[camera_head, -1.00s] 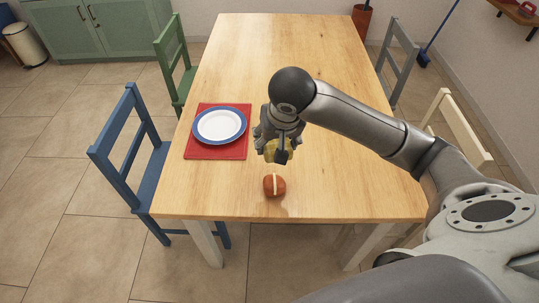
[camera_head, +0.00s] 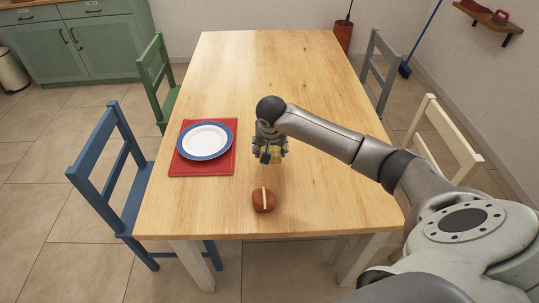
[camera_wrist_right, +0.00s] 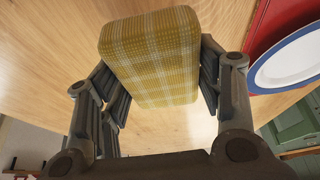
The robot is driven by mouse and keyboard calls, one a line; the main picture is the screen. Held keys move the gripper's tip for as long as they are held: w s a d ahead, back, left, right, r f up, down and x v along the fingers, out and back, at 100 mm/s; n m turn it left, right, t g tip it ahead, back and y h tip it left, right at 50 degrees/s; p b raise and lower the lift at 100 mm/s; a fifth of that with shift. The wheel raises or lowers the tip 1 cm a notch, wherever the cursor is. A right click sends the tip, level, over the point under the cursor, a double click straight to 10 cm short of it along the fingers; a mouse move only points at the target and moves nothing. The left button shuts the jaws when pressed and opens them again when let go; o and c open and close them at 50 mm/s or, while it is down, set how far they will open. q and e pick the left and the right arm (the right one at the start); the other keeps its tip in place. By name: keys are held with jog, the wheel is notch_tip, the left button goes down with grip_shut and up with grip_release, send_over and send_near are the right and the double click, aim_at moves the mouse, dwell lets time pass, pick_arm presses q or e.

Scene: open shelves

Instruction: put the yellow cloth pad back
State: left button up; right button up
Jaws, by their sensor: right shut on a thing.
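The yellow cloth pad (camera_wrist_right: 152,55) is a yellow block with a pale check pattern. It fills the upper middle of the right wrist view, between the two fingers. My right gripper (camera_head: 270,156) is shut on the pad (camera_head: 275,153) and holds it over the wooden table, to the right of the red placemat. In the head view the gripper hides part of the pad. My left gripper is not in view.
A blue-rimmed white plate (camera_head: 204,141) lies on a red placemat (camera_head: 190,169). A red-brown object with a pale stripe (camera_head: 264,200) sits near the table's front edge. Chairs stand along both sides. The far half of the table (camera_head: 270,60) is clear.

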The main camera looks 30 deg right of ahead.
jog(key=shift+w+d+f, duration=0.25)
jog(key=shift+w+f, duration=0.15)
jog(key=shift+f, duration=0.15)
jog(key=shift+w+d+f, duration=0.2)
jog(key=shift+w+f, duration=0.2)
jog(key=shift+f, duration=1.75)
jog(key=shift+f, duration=0.1)
jog(key=o, duration=0.9)
jog(key=v, duration=1.2)
jog(key=shift+w, duration=0.1)
